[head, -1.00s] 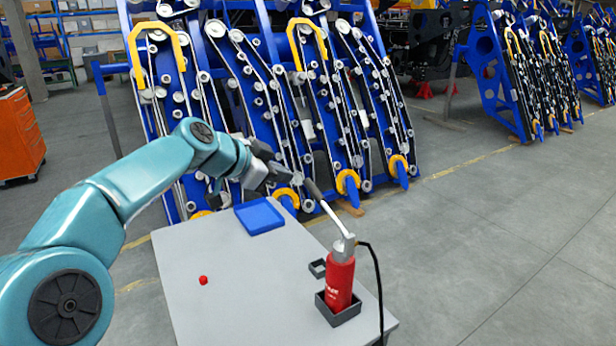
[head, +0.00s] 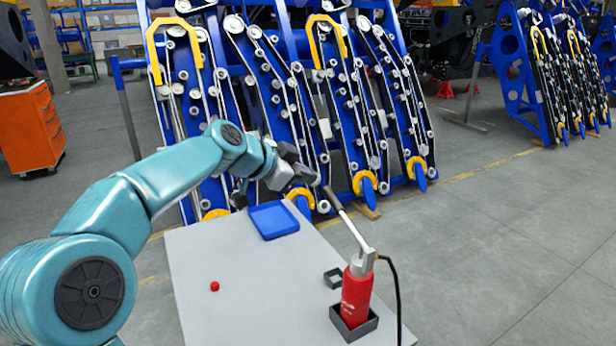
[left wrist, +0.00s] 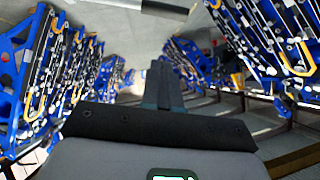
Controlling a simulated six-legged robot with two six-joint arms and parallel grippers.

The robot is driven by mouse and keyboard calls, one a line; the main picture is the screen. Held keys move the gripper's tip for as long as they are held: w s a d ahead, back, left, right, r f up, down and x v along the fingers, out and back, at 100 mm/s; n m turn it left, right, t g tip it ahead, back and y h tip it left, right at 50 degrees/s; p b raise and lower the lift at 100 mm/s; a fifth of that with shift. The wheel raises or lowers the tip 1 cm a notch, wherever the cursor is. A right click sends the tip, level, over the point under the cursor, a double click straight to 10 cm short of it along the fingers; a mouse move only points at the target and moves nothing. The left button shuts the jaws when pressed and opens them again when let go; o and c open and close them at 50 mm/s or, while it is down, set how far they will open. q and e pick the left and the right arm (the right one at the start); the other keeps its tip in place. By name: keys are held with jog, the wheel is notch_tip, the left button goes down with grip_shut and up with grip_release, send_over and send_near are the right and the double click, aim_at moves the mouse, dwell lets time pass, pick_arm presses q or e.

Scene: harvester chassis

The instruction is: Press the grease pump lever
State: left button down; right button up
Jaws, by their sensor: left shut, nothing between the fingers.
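The grease pump is a red cylinder (head: 356,297) with a grey head, upright in a dark square holder at the table's right edge. Its lever (head: 346,220) is a pale rod with a dark grip, slanting up and left toward my left gripper. My left gripper (head: 314,177) is shut and empty, close above the lever's dark grip end; I cannot tell whether they touch. In the left wrist view, the shut fingers (left wrist: 163,85) show in the middle, and a pale bar with a dark end crosses the top. My right gripper is not in view.
The grey table (head: 235,255) carries a blue tray (head: 273,220), a small red round object (head: 214,286) and a small dark empty bracket (head: 334,278). Blue racks stand behind; an orange cabinet (head: 30,128) is at left.

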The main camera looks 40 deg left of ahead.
pick_arm(q)
jog(key=p, duration=0.2)
send_over(331, 197)
jog(key=s+d, duration=0.1)
jog(key=s, duration=0.3)
notch_tip(331, 197, down, 4)
jog(key=f, duration=0.1)
jog(key=w+f, duration=0.1)
jog(key=a+f, duration=0.1)
jog(key=shift+w+f, duration=0.35)
jog(key=shift+f, duration=0.05)
jog(key=shift+s, duration=0.1)
jog(key=shift+w+a+f+b, duration=0.25)
jog(key=shift+f+b, duration=0.1)
jog(key=shift+f, duration=0.25)
notch_tip(331, 197, down, 8)
jog(key=a+n+g+h+b, duration=0.1)
jog(key=n+h+b, duration=0.1)
jog(key=n+h, duration=0.1)
jog(key=shift+w+a+n+g+h+b, duration=0.3)
jog(key=shift+a+g+h+b, duration=0.1)
jog(key=shift+h, duration=0.1)
